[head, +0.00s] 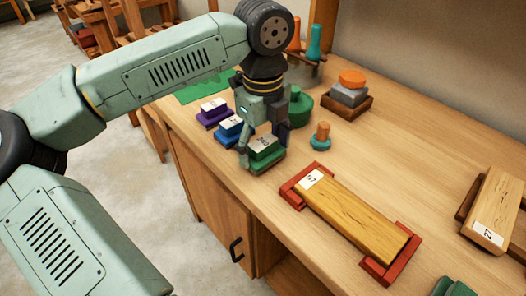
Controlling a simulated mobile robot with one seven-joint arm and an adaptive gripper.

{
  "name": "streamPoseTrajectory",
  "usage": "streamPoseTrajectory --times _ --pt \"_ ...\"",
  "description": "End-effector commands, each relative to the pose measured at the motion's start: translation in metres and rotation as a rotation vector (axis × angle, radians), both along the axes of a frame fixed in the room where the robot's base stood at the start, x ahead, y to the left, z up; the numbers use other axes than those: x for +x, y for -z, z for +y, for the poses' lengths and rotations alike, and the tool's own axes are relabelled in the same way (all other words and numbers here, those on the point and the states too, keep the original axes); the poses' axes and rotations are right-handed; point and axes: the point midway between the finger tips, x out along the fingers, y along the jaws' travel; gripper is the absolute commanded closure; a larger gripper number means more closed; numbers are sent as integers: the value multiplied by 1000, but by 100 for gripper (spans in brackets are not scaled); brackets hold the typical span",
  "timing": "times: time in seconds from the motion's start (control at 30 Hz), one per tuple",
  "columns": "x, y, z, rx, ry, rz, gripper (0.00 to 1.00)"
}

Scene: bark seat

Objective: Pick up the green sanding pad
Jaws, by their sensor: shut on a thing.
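The green sanding pad (266,154) is a small block with a white label on top, near the front edge of the wooden workbench. My gripper (263,146) is shut on it from above, with one finger on its left side and the other behind it to the right. A flat green base shows under the block; I cannot tell whether the pad is lifted off anything.
A blue pad (229,127) and a purple pad (212,110) stand to the left, close to my gripper. A green round item (301,109) is behind. A plank (352,217) in red holders lies to the right, near a small orange-and-teal piece (321,137).

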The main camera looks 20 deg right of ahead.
Motion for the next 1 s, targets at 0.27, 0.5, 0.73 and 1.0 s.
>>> streamPoseTrajectory --times 0.27,0.5,0.73,1.0 --pt "-20 -17 24 3 -2 -3 59" --pt "-63 -23 69 1 -5 -3 59" --pt "-96 -29 103 0 -3 -1 59" --pt "-110 -33 116 1 0 -1 59"
